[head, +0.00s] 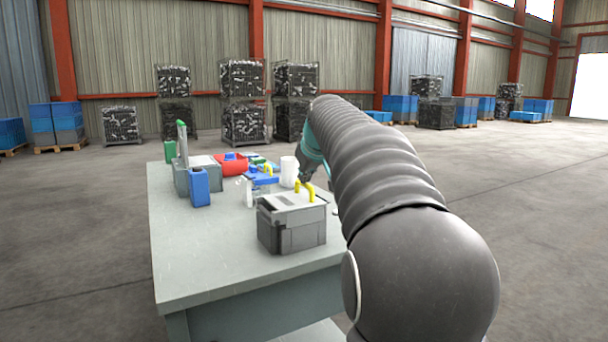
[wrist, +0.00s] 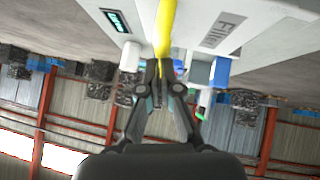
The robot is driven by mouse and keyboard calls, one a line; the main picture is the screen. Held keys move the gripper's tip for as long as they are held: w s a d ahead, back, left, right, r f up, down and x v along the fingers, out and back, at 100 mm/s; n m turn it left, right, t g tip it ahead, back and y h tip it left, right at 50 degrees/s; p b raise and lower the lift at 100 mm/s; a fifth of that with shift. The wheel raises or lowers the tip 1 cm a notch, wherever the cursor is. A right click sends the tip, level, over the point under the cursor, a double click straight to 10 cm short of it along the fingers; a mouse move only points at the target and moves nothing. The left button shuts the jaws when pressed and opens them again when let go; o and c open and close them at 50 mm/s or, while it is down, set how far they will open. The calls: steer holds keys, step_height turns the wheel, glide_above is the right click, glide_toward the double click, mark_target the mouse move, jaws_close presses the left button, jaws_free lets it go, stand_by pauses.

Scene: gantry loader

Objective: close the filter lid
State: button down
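A grey box (head: 292,232) with a pale top and a yellow handle (head: 310,191) stands near the front of the table. In the wrist view, a pale surface (wrist: 255,30) carries a partly cut-off label starting "Filt" and a small dark display. The yellow handle (wrist: 166,25) runs down between my fingertips. My gripper (wrist: 160,72) has its fingers close together on the handle's end. In the head view, my gripper (head: 306,178) is at the handle, partly hidden by my arm. The top looks about flat; I cannot tell whether a gap remains under it.
Behind the box on the table (head: 190,270) are a blue container (head: 199,187), a red item (head: 230,166), a white cylinder (head: 289,171) and a grey unit with a raised green-edged panel (head: 183,140). The table's front left is clear.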

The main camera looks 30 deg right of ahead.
steer(key=w+r+p+v, duration=0.2)
steer(key=p+v, duration=0.1)
steer(key=v, duration=1)
steer(key=m+g, duration=0.2)
steer(key=m, duration=0.2)
glide_toward(303, 200)
steer(key=s+a+f, duration=0.3)
steer(key=s+f, duration=0.2)
steer(key=s, duration=0.2)
steer(key=s+a+f+n, duration=0.1)
steer(key=s+a+f, duration=0.4)
steer(key=s, duration=0.2)
steer(key=s+a+f+g+y, duration=0.1)
steer(key=s+a+f, duration=0.3)
steer(key=s+f, duration=0.2)
steer(key=s+a+f+n, duration=0.1)
steer(key=s+a+f, duration=0.4)
steer(key=s, duration=0.5)
steer(key=shift+a+f+n+y, duration=0.2)
steer(key=shift+a+n+y, duration=0.1)
steer(key=shift+a+y, duration=0.1)
steer(key=shift+d, duration=0.2)
